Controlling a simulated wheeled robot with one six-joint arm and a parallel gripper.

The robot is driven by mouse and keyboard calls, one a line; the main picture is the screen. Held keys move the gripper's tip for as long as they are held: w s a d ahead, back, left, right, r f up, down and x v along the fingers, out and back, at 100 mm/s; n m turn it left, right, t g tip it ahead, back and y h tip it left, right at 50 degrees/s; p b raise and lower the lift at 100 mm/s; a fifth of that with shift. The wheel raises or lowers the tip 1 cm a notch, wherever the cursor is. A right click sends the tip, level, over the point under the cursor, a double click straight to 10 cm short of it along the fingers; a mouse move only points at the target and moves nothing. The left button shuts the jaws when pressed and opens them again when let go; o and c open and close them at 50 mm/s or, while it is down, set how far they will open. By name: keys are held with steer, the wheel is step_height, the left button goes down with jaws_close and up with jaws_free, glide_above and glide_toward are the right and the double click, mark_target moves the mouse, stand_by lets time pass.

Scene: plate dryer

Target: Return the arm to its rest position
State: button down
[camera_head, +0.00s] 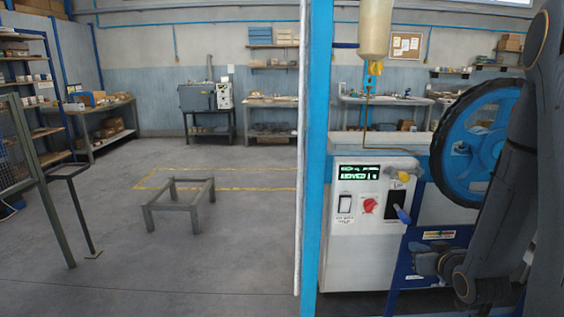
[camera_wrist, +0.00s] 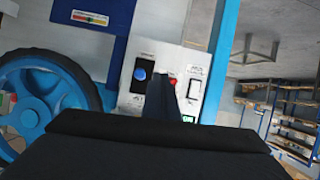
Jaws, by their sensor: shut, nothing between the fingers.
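My arm stands folded at the right of the head view, in front of the machine with the large blue wheel (camera_head: 480,140). My gripper (camera_wrist: 178,92) shows in the wrist view as dark fingers closed together, with nothing between them. Its dark body fills the bottom of that view. In the picture, the fingers overlap the white control panel (camera_head: 345,255), which carries a lit green display (camera_head: 358,173), a red knob (camera_head: 369,206) and a blue-tipped lever (camera_head: 402,215). I cannot tell the gap between fingers and panel. The gripper's fingertips are not clear in the head view.
A blue post (camera_head: 318,130) stands at the panel's left edge. A low grey metal stand (camera_head: 180,205) is on the open floor to the left, near yellow floor lines. A dark frame (camera_head: 25,150) is at far left. Workbenches and shelves line the back wall.

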steer(key=s+a+r+g, duration=0.1)
steer(key=s+a+g, duration=0.5)
steer(key=s+a, duration=0.3)
steer(key=s+a+r+g, duration=0.2)
steer(key=s+a+g, duration=0.3)
steer(key=s+a, duration=0.5)
steer(key=shift+s+r+m+g+b, duration=0.3)
steer(key=shift+s+m+g, duration=0.1)
steer(key=shift+s, duration=0.7)
